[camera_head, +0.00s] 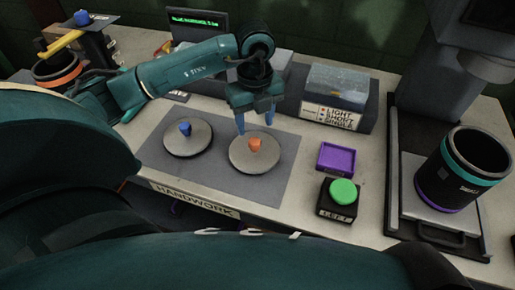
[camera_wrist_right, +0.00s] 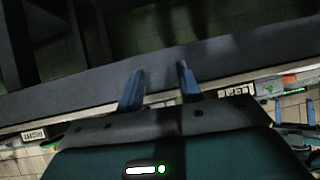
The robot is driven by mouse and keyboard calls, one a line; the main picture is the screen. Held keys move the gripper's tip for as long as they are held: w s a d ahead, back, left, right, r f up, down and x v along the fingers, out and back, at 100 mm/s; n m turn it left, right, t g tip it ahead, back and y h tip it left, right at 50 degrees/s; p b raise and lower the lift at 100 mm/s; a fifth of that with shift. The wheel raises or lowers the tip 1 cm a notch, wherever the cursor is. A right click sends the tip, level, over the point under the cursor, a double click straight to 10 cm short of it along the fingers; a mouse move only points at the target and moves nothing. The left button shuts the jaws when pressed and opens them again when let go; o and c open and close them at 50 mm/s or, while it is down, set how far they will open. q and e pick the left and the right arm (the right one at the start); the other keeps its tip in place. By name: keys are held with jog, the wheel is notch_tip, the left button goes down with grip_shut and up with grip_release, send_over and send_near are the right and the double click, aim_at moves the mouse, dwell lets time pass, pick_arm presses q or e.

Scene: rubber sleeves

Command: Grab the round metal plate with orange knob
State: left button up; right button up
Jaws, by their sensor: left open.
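The round metal plate with the orange knob (camera_head: 255,154) lies flat on the grey mat (camera_head: 226,184). Its orange knob (camera_head: 254,145) stands up at the middle. My left gripper (camera_head: 256,125) is above the plate, pointing down, with its blue fingers spread and empty. The fingertips are near the knob, and I cannot tell the exact height above it. A second round metal plate with a blue knob (camera_head: 188,137) lies on the mat to the left. My right gripper (camera_wrist_right: 160,82) shows in the right wrist view with its two fingers apart and nothing between them.
A purple tray (camera_head: 336,158) and a black box with a green button (camera_head: 343,191) stand right of the mat. A labelled box (camera_head: 337,96) is behind. A black cylinder (camera_head: 462,168) stands on a platform at the right. The HANDWORK label (camera_head: 194,199) marks the front edge.

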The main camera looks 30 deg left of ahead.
aim_at(255, 141)
pick_arm(q)
notch_tip(255, 141, down, 3)
jog(key=shift+f, duration=0.1)
jog(key=shift+w+a+f+p, duration=0.15)
jog(key=shift+f+p, duration=0.15)
jog(key=shift+f, duration=1)
jog(key=shift+w+a+f+p, duration=0.1)
jog(key=shift+f+p, duration=0.2)
jog(key=shift+f, duration=0.95)
jog(key=shift+c, duration=0.5)
grip_shut()
jog(key=shift+r, duration=0.1)
